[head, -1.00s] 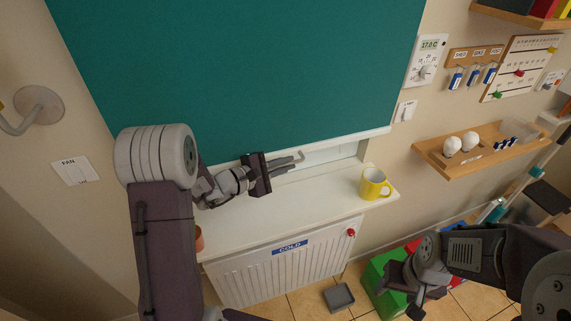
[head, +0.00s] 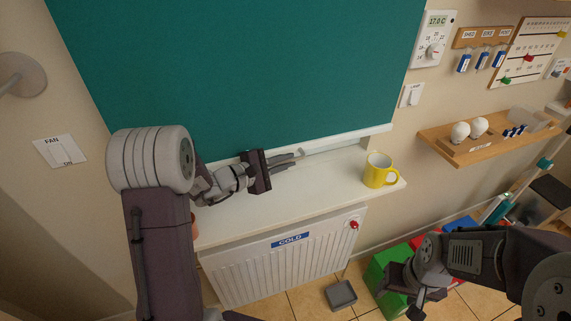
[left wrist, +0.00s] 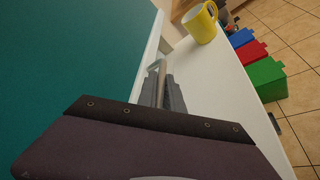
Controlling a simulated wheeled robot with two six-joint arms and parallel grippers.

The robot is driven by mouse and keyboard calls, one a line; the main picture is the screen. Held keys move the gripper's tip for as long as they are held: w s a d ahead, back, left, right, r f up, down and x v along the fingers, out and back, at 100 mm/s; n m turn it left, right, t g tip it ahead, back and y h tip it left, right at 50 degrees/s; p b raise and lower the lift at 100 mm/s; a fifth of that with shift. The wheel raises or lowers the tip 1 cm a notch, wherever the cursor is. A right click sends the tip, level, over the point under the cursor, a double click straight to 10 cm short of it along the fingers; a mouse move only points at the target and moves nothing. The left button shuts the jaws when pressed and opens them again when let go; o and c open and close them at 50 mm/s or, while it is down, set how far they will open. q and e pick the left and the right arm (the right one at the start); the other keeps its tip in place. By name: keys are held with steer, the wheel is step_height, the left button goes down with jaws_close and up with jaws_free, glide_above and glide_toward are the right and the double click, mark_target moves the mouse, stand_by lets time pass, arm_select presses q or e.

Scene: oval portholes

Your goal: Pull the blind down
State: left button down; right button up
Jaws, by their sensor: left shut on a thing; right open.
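The teal blind (head: 240,70) hangs over the window, with a pale bar (head: 350,139) along its bottom edge just above the white sill (head: 320,185). It fills the left of the left wrist view (left wrist: 60,55). My left gripper (head: 292,160) is at the bar, low over the sill, and is shut on the blind's metal pull (left wrist: 155,72), which shows between the fingers in the left wrist view. The fingers hide part of the pull. My right gripper (head: 418,303) is open and empty at the lower right, away from the blind.
A yellow mug (head: 378,171) stands on the sill's right end, right of my left gripper. A radiator (head: 285,265) is below the sill. Colored boxes (head: 385,270) and a grey tray (head: 341,294) are on the floor. A wooden shelf (head: 490,140) is on the right wall.

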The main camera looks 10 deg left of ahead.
arm_select(q)
step_height(320, 180, down, 7)
steer(key=b, duration=0.6)
steer(key=shift+b, duration=0.4)
arm_select(e)
step_height(320, 180, down, 9)
arm_select(q)
steer(key=shift+s+f, duration=0.1)
arm_select(e)
steer(key=shift+r, duration=0.1)
arm_select(q)
steer(key=c, duration=1.6)
jaws_free()
steer(key=shift+o, duration=0.5)
steer(key=b+v, duration=0.1)
steer(key=v, duration=0.8)
arm_select(e)
steer(key=shift+f, duration=0.6)
